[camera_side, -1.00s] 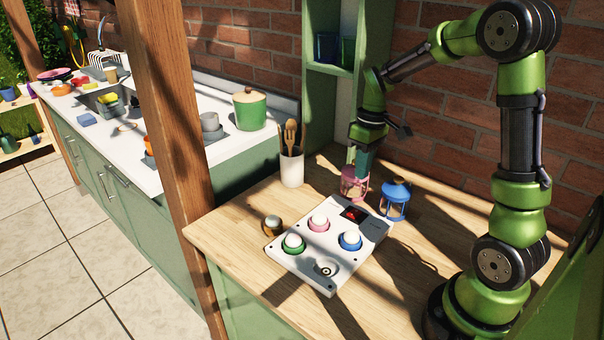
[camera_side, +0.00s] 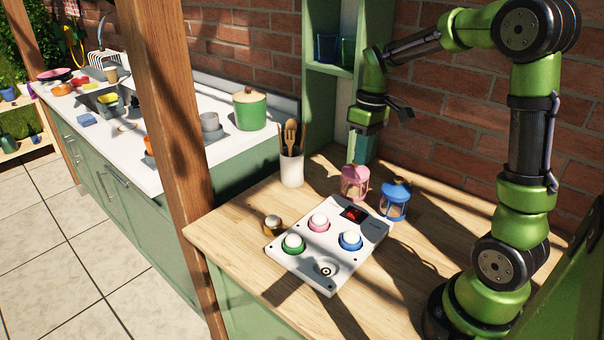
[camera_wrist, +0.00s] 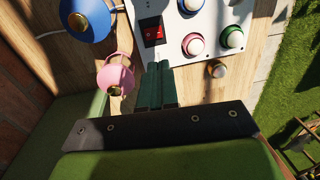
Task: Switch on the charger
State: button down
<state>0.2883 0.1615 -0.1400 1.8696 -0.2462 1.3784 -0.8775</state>
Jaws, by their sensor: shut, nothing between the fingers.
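The charger (camera_side: 350,264) is a white panel on the wooden table, also at the top of the wrist view (camera_wrist: 172,50). It bears a red rocker switch (camera_side: 353,214) in a black housing, which shows red in the wrist view (camera_wrist: 153,32). White domes sit in a green ring (camera_side: 293,243), a pink ring (camera_side: 319,222) and a blue ring (camera_side: 350,240). My gripper (camera_side: 362,160) is shut and empty, raised above the table behind the panel, apart from it. In the wrist view its fingertips (camera_wrist: 158,66) lie together just below the panel's edge.
A pink lantern (camera_side: 355,182) and a blue lantern (camera_side: 395,200) stand close behind the panel. A small brass-and-white round piece (camera_side: 272,225) sits beside the panel. A utensil cup (camera_side: 291,168) stands at the back left. The front of the table (camera_side: 395,285) is bare.

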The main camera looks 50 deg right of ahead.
aim_at(351, 215)
jog(key=shift+f, duration=0.15)
jog(key=f, duration=0.4)
jog(key=a+f, duration=0.1)
jog(key=f, duration=0.8)
jog(key=shift+a+f, duration=0.35)
jog(key=shift+a+f, duration=0.15)
jog(key=shift+f, duration=0.1)
jog(key=shift+d+r, duration=0.15)
jog(key=shift+d, duration=0.85)
jog(key=shift+a+r, duration=0.1)
